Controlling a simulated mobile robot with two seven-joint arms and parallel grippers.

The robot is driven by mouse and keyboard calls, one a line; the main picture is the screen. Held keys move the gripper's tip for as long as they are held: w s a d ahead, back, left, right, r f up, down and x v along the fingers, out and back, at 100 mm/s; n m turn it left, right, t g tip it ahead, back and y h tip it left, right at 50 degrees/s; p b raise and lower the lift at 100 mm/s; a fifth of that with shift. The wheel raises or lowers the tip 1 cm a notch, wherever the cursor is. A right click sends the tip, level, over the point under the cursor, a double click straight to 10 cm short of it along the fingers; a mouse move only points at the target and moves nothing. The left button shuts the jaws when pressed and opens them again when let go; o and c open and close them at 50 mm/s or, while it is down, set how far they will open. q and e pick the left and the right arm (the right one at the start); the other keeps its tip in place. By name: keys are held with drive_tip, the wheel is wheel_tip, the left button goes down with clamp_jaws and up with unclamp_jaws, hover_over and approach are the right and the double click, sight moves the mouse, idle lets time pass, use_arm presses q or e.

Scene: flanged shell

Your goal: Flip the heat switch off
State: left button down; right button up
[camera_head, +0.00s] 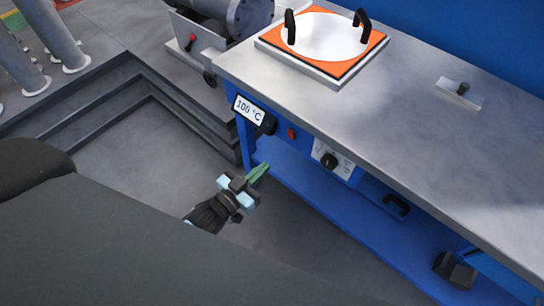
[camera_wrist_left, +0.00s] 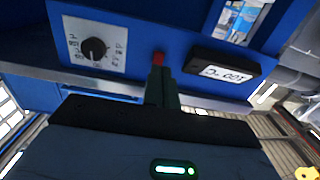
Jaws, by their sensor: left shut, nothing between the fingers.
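The heat switch appears to be the small red switch (camera_head: 291,132) on the blue front of the bench, between the temperature display (camera_head: 248,110) reading 100 °C and a black dial (camera_head: 329,160) on a white plate. My left gripper (camera_head: 260,172) is shut and empty, its green fingers in front of and below the panel in the head view. My right gripper is not in view.
A round white plate with black handles sits on an orange square (camera_head: 375,42) on the steel benchtop (camera_head: 400,110). A black drawer handle (camera_head: 396,205) protrudes right of the dial. A grey flanged shell (camera_head: 250,15) stands behind.

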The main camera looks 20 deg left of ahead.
use_arm(q)
drive_tip(key=shift+f+v, duration=0.2)
drive_tip(key=shift+v, duration=0.85)
drive_tip(key=shift+f+v, duration=0.2)
drive_tip(key=shift+v, duration=0.8)
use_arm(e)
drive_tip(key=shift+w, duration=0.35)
